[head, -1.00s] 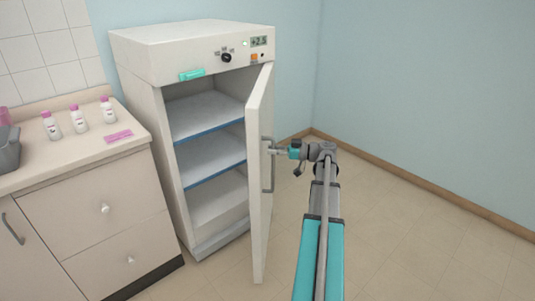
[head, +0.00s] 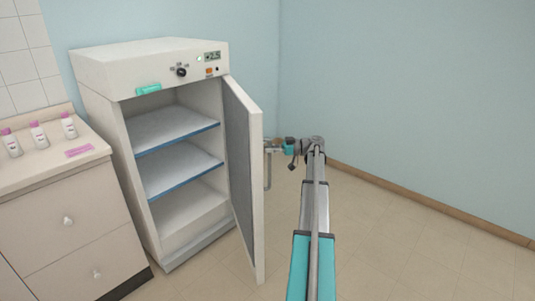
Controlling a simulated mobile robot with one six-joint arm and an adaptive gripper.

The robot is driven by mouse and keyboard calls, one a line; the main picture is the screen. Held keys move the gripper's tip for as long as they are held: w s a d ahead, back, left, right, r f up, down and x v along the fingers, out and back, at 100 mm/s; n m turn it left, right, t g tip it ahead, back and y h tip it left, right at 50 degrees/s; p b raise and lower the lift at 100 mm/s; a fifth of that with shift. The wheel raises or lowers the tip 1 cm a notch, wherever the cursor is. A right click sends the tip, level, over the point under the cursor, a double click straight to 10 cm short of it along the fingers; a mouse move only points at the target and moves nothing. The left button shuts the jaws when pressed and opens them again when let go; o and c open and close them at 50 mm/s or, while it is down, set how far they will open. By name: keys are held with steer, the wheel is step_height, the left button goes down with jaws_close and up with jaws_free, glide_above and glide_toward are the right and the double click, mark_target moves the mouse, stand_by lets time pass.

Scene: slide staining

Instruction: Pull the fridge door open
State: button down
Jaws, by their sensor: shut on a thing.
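The white fridge (head: 148,62) stands against the wall at left of centre, with a display and dial on its top panel. Its door (head: 243,185) is hinged on the right and stands wide open, showing the empty inside with blue-edged shelves (head: 180,167). The grey door handle (head: 267,172) is on the door's far face, partly hidden by the door's edge. My gripper (head: 272,146) is shut on the handle near its upper part. The fingertips are small and partly hidden.
A counter (head: 60,170) with drawers stands left of the fridge. Several pink-capped bottles (head: 39,134) and a pink slide holder (head: 79,151) are on it. The floor (head: 410,230) to the right is clear up to the blue wall.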

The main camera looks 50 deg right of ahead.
steer(key=shift+s+d, duration=0.1)
steer(key=shift+d, duration=0.1)
stand_by(0.3)
steer(key=c, duration=0.6)
jaws_free()
steer(key=shift+a, duration=0.1)
steer(key=v, duration=1.2)
